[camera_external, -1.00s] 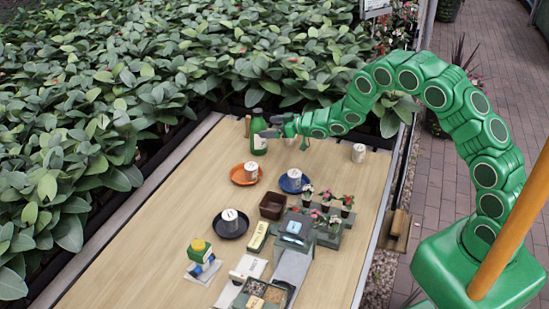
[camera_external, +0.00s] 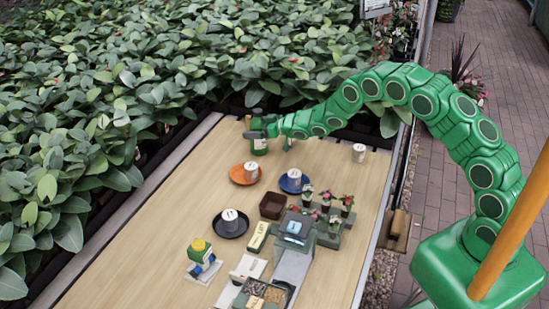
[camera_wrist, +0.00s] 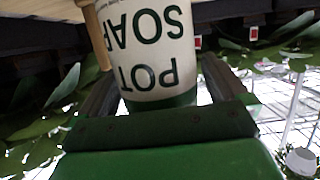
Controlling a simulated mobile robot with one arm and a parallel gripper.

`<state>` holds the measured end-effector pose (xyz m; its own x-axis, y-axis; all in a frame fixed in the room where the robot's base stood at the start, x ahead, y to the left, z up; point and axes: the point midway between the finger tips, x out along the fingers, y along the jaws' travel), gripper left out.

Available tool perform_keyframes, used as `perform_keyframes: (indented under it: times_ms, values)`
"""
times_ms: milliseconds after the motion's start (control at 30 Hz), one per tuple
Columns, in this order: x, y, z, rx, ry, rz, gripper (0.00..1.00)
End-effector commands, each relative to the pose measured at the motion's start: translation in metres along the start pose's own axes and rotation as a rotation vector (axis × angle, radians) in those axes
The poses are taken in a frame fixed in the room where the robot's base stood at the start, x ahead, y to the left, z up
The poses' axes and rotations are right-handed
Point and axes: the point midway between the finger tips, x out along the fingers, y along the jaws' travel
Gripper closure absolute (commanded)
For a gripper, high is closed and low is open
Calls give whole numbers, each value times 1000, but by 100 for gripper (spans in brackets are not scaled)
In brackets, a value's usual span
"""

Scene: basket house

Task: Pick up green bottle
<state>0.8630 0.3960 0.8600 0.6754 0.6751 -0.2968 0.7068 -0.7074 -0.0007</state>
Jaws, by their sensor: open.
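The green bottle (camera_external: 259,146) stands upright near the far end of the wooden table, with a pale label. In the wrist view the bottle (camera_wrist: 150,50) appears upside down, its label reading "POT SOAP". My gripper (camera_external: 258,134) is at the bottle, seen from the right side, and covers part of its upper body. In the wrist view the two fingers of my gripper (camera_wrist: 150,95) lie on either side of the bottle, open, with the bottle between them. Whether either finger touches the bottle cannot be told.
On the wooden table (camera_external: 160,230), an orange plate (camera_external: 236,175) and a blue plate (camera_external: 284,187) with cans stand nearer the camera. A dark plate (camera_external: 231,232), a brown box (camera_external: 271,206) and potted flowers (camera_external: 327,199) stand closer. A lone can (camera_external: 358,153) is at right. Dense plants border the table.

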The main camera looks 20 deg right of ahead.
Motion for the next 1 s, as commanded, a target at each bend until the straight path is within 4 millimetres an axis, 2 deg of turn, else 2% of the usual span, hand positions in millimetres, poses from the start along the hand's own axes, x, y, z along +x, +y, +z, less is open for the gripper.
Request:
perform_keyframes:
  times_ms: [100, 333, 833, 867, 1000]
  values:
    - [7, -1, 1, 0, 0, -1, 0]
    - [8, -1, 0, 0, 1, -1, 0]
    - [7, -1, 0, -1, 1, -1, 75]
    - [7, -1, 0, -1, 1, -1, 78]
    - [7, -1, 0, -1, 1, -1, 78]
